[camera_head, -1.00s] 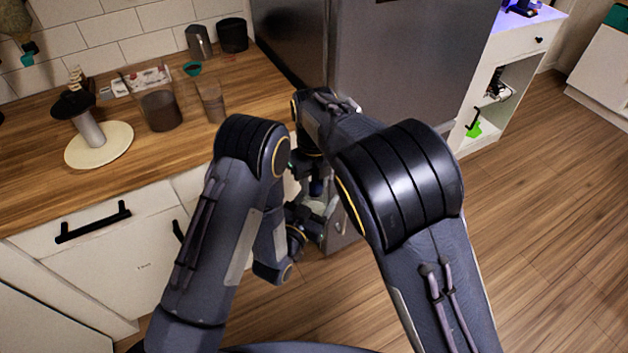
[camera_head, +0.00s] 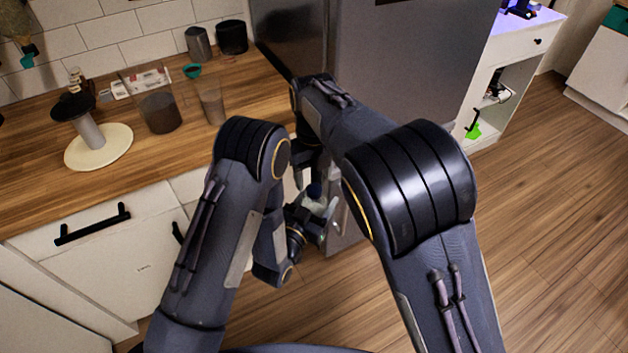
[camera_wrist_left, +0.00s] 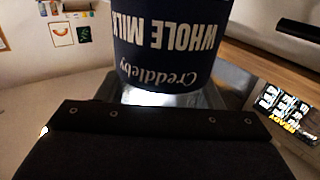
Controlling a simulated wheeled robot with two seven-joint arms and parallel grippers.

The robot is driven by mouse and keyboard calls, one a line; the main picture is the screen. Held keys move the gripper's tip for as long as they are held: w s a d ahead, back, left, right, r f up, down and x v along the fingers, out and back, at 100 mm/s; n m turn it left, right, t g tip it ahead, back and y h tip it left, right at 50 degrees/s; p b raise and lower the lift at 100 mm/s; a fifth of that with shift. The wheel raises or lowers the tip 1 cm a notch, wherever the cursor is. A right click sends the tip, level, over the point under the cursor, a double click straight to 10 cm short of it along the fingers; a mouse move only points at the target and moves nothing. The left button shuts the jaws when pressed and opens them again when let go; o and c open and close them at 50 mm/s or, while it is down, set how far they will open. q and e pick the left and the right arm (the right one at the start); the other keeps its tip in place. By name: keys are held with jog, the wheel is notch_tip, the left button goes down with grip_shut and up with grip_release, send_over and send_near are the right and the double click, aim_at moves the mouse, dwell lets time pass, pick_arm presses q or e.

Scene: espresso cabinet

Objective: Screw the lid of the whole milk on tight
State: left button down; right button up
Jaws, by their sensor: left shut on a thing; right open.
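The whole milk bottle shows small in the head view, with its dark blue lid (camera_head: 315,190) on top, between my two arms. In the left wrist view, its dark blue label (camera_wrist_left: 168,45) reads "WHOLE MILK" upside down. My left gripper (camera_head: 318,212) is shut on the bottle below the lid. My right gripper (camera_head: 305,178) is open, just above and to the left of the lid, seemingly apart from it. My arm links partly hide both grippers. How tightly the lid sits cannot be told.
The grey fridge (camera_head: 410,75) stands close behind my right arm. The wooden counter (camera_head: 170,165) at left holds a dark canister (camera_head: 160,112), a clear cup (camera_head: 211,103) and a white-based stand (camera_head: 100,147). Open floor (camera_head: 545,200) lies at right.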

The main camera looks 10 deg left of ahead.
jog(key=shift+r, duration=0.7)
jog(key=shift+c, duration=0.4)
